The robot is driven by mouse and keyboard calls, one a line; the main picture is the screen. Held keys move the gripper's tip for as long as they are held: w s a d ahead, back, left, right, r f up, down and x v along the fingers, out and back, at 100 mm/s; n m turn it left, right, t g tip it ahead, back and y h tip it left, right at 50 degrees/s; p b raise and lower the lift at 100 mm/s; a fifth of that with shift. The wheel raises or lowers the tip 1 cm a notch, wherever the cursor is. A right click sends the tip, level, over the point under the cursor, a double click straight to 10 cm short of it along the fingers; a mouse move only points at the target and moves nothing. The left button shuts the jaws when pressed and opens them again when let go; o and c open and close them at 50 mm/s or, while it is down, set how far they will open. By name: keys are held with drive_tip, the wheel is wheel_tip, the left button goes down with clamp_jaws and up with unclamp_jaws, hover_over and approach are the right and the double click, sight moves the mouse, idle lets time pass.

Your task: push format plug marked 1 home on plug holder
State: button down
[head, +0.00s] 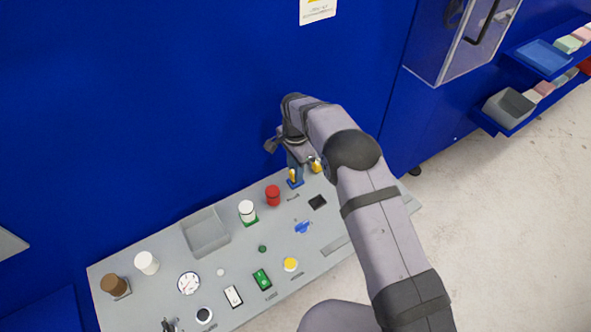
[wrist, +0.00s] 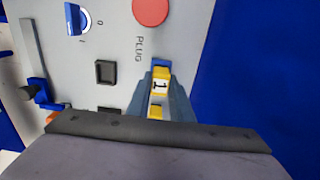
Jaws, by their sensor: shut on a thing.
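The yellow format plug with a white label marked 1 (wrist: 160,86) is between the fingers of my gripper (wrist: 161,80) in the wrist view. My gripper is shut on it. The blue plug holder (wrist: 161,63) shows just past the plug, beside the PLUG lettering. In the head view the yellow plug (head: 293,174) stands upright at the blue holder (head: 296,184), under my gripper (head: 293,165). How deep the plug sits is hidden. Another yellow piece (wrist: 155,112) lies nearer my gripper's body, partly covered; a yellow piece (head: 316,166) also shows right of the holder in the head view.
A red cap (head: 273,195) stands left of the holder. The blue wall (head: 150,100) rises close behind.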

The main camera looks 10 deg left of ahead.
drive_tip(key=shift+f+b, duration=0.5)
drive_tip(key=shift+f, duration=0.2)
drive_tip(key=c, duration=1.5)
unclamp_jaws()
